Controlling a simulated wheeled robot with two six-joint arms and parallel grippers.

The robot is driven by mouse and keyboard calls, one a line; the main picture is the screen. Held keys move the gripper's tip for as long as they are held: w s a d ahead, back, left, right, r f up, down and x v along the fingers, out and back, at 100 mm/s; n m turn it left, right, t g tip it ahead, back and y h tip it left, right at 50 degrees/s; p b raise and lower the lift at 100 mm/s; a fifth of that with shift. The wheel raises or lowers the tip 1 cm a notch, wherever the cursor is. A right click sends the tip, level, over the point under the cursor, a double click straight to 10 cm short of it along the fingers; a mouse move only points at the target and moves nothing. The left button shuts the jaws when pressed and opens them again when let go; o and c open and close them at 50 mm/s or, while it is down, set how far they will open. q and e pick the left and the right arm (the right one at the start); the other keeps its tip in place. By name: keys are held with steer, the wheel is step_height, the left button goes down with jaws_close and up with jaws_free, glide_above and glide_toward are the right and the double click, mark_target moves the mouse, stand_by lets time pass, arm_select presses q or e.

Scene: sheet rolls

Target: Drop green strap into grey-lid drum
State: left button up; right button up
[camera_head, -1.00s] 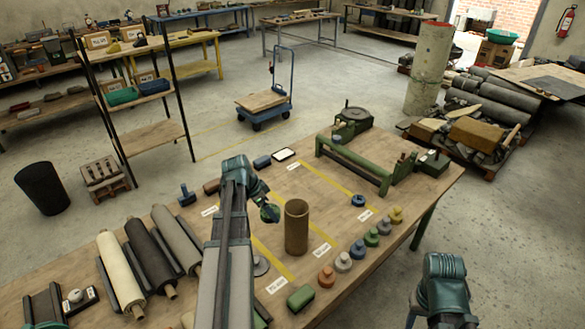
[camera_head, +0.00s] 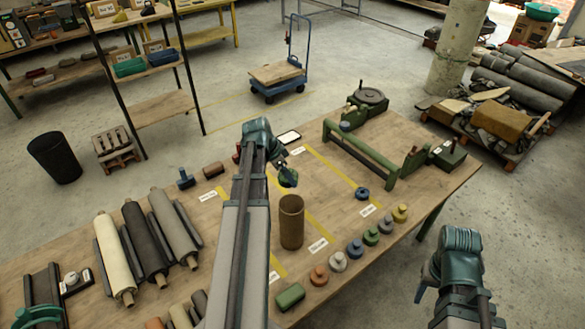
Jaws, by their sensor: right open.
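My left arm crosses the middle of the workbench. My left gripper (camera_head: 287,178) hangs at its far end, above the bench beyond a brown open cylinder (camera_head: 291,222). A dark green shape shows there, but I cannot tell whether it is a held strap or part of the gripper. My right gripper (camera_head: 421,289) is open, low at the right, off the bench's front edge and mostly hidden by my wrist. A green block (camera_head: 290,297) lies near the front edge; I cannot tell if it is the strap. No grey-lid drum is clearly recognisable.
Knobbed coloured pieces (camera_head: 356,249) line the bench's right front. A green frame (camera_head: 360,155) stands at the back right. Sheet rolls (camera_head: 145,240) lie on the left. A black bin (camera_head: 54,158) stands on the floor. Bare bench surface lies around the yellow lines.

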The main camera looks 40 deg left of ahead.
arm_select(q)
steer(key=shift+s, duration=0.3)
step_height(320, 180, down, 6)
steer(key=b, duration=0.6)
steer(key=shift+w, duration=0.1)
steer(key=shift+r, duration=0.1)
steer(key=o, duration=1.1)
steer(key=shift+r, duration=0.1)
steer(key=p, duration=1.3)
glide_toward(286, 186)
steer(key=shift+w+a+r, duration=0.1)
steer(key=shift+w+a, duration=0.1)
steer(key=shift+a, duration=0.4)
steer(key=shift+w+a+r, duration=0.1)
steer(key=shift+w+a, duration=0.1)
steer(key=shift+a, duration=0.4)
